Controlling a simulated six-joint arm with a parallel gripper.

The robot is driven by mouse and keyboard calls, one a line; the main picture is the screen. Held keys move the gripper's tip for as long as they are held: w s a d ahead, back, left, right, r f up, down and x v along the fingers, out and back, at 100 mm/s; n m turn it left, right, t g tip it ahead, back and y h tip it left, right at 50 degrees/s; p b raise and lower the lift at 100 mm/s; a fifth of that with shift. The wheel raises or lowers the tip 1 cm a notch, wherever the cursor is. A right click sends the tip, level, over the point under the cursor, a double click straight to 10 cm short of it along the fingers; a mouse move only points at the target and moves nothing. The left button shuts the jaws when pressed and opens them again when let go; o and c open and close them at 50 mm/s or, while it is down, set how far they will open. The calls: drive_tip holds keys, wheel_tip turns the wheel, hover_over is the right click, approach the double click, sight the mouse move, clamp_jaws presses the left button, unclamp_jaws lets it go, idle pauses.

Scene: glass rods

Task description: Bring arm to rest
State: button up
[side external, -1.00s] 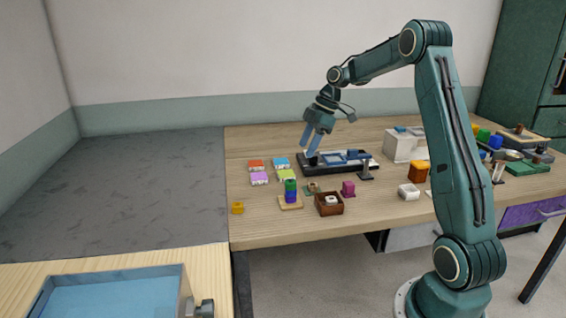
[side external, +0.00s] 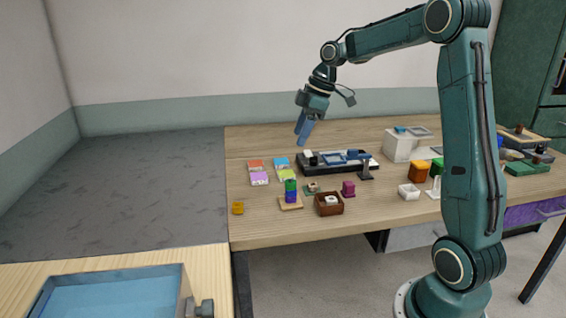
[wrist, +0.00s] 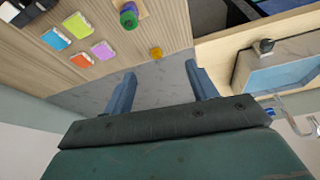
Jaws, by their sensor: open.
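My gripper (side external: 305,128) is in the air above the back of the wooden table (side external: 260,221), over the black tray (side external: 312,170) with blue parts. In the wrist view my gripper (wrist: 162,82) shows its two blue fingers wide apart with nothing between them. The fingertips touch nothing that I can see.
Several coloured tiles (side external: 259,179), a stack of green and blue blocks (side external: 291,190), a brown box (side external: 329,207) and a yellow piece (side external: 238,208) lie on the table. A white box (side external: 401,149) stands at the right. A blue-lined bin (side external: 115,292) is at the front left.

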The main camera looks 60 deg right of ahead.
drive_tip(key=s+a+r+m+t+h, duration=0.1)
drive_tip(key=s+a+r+m, duration=0.3)
drive_tip(key=s+a, duration=0.8)
drive_tip(key=s+a+f+m, duration=0.1)
drive_tip(key=s+a, duration=0.2)
drive_tip(key=s, duration=0.3)
drive_tip(key=s+a+f+m+t+h, duration=0.1)
drive_tip(key=s+a+m, duration=0.1)
drive_tip(key=s, duration=0.4)
drive_tip(key=shift+a, duration=0.65)
